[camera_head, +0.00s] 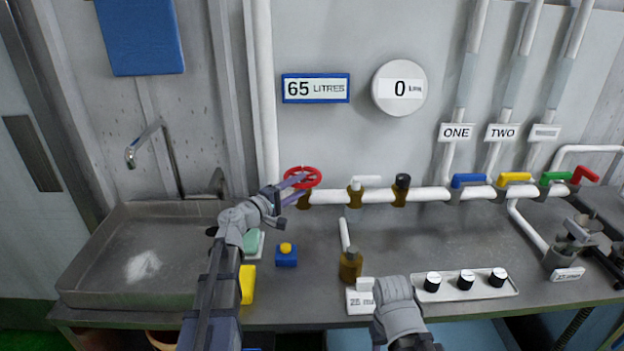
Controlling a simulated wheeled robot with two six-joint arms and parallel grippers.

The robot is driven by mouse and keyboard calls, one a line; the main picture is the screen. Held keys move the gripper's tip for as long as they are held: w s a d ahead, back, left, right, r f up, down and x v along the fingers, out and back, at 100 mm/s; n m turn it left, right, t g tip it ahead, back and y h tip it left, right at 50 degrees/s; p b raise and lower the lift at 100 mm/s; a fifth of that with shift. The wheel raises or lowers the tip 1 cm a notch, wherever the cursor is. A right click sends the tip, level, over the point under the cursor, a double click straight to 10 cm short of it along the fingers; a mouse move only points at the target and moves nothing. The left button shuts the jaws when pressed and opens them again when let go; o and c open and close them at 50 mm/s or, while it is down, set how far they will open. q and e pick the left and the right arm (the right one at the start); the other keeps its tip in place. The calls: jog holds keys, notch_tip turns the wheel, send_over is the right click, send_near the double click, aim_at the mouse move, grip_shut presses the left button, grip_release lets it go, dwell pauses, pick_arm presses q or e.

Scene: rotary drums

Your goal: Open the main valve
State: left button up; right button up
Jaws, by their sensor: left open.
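A red handwheel valve (303,177) sits on a brass body at the left end of the white horizontal pipe (330,197). I take it for the main valve; no label on it is legible. My left gripper (298,188) is open, with its purplish fingers at the left and lower left side of the red wheel. One finger overlaps the wheel in the picture; I cannot tell whether it touches. My right arm (395,300) comes up from the bottom, and its fingers do not show.
A sink (85,285) with a tap is at left. The pipe carries blue (469,181), yellow (515,178), green and red levers at right. A blue box with a yellow button (286,258) and a panel of black knobs (466,285) sit on the counter. The wall display reads 65 litres (316,88).

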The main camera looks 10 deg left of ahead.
aim_at(310, 177)
pick_arm(q)
jog(key=x, duration=0.5)
jog(key=shift+w, duration=0.15)
grip_shut()
dwell(0.4)
